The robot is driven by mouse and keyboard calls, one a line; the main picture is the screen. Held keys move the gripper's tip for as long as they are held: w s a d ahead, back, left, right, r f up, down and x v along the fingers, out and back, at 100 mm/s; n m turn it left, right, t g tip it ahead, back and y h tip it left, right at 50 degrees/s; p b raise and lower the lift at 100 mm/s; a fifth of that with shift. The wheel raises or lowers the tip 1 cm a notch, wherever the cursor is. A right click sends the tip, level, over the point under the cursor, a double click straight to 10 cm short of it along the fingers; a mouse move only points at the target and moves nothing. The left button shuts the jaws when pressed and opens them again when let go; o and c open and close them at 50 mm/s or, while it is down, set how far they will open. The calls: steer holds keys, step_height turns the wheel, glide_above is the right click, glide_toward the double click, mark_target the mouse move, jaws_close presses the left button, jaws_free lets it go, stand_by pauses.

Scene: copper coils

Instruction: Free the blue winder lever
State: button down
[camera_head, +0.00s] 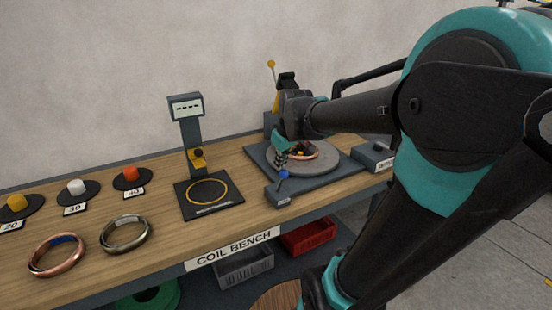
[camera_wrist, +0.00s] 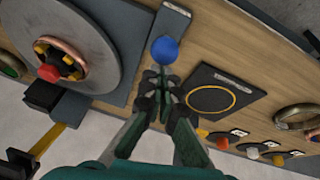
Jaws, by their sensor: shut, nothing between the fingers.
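The blue winder lever shows as a round blue knob (camera_head: 283,173) on a small grey block (camera_head: 279,198) at the front of the winder. In the wrist view the blue knob (camera_wrist: 164,50) sits just beyond my fingertips. My gripper (camera_wrist: 160,78) is shut and empty, pointing at the knob; I cannot tell whether it touches it. In the head view my gripper (camera_head: 281,156) hangs just above the knob. The winder's grey turntable (camera_head: 318,165) carries a copper coil (camera_wrist: 66,52) around a hub with a red centre and yellow pieces.
A yellow-knobbed lever (camera_head: 271,64) rises behind the winder. A gauge stand (camera_head: 186,107) with a black, yellow-ringed pad (camera_head: 183,205) stands left of it. Copper (camera_head: 58,255) and silvery (camera_head: 125,234) coils lie at the bench's left, near several coloured weights. Bins (camera_head: 245,264) sit below.

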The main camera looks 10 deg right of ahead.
mark_target(285, 178)
steer(key=s+t, duration=0.1)
steer(key=s+d+f+t, duration=0.1)
steer(key=s, duration=0.1)
steer(key=s+f+t+y, duration=0.1)
steer(key=shift+s+d+t, duration=0.3)
steer(key=shift+s+t, duration=0.05)
steer(key=shift+t, duration=0.05)
steer(key=shift+s+d+f, duration=0.15)
steer(key=shift+s+f, duration=0.4)
steer(key=shift+s, duration=0.05)
steer(key=shift+s+f, duration=0.15)
